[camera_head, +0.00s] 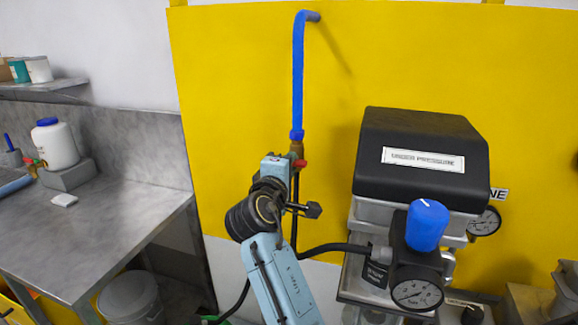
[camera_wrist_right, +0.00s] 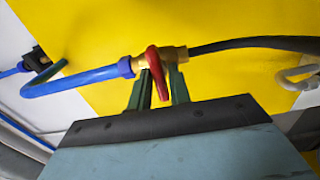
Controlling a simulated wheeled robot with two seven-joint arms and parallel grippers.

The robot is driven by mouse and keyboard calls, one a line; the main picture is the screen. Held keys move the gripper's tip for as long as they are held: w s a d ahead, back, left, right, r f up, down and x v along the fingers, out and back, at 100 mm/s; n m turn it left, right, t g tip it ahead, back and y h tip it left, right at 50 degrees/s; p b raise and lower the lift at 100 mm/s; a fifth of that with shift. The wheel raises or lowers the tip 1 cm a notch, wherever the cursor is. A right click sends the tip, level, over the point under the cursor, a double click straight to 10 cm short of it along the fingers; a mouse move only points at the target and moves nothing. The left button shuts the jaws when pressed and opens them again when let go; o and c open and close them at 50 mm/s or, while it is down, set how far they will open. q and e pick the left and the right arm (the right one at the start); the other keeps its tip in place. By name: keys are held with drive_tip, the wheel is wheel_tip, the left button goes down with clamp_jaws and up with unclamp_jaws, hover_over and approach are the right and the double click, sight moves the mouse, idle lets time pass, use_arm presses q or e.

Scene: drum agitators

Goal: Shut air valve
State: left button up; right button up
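The air valve is a brass fitting (camera_head: 296,148) with a red lever (camera_head: 301,164), at the lower end of a blue pipe in the head view. In the right wrist view the red lever (camera_wrist_right: 158,72) crosses the brass body (camera_wrist_right: 172,54) and points toward my gripper. My right gripper (camera_wrist_right: 160,82) has its two green fingers on either side of the lever, with the lever's end between them. The fingers stand apart, and narrow gaps show beside the lever. In the head view my right wrist hides most of the fingers. My left gripper is not in view.
A blue pipe (camera_head: 298,80) comes off the yellow panel (camera_head: 240,60). To the right stands a black-topped unit (camera_head: 425,140) with a blue-knobbed regulator (camera_head: 427,224) and a gauge (camera_head: 417,293). A black hose runs close to my wrist. A steel table (camera_head: 100,225) is at left.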

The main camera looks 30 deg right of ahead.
drive_tip(key=shift+o, duration=1.3)
drive_tip(key=shift+a, duration=0.1)
drive_tip(key=b+v, duration=0.3)
drive_tip(key=v, duration=1)
drive_tip(key=shift+s, duration=0.2)
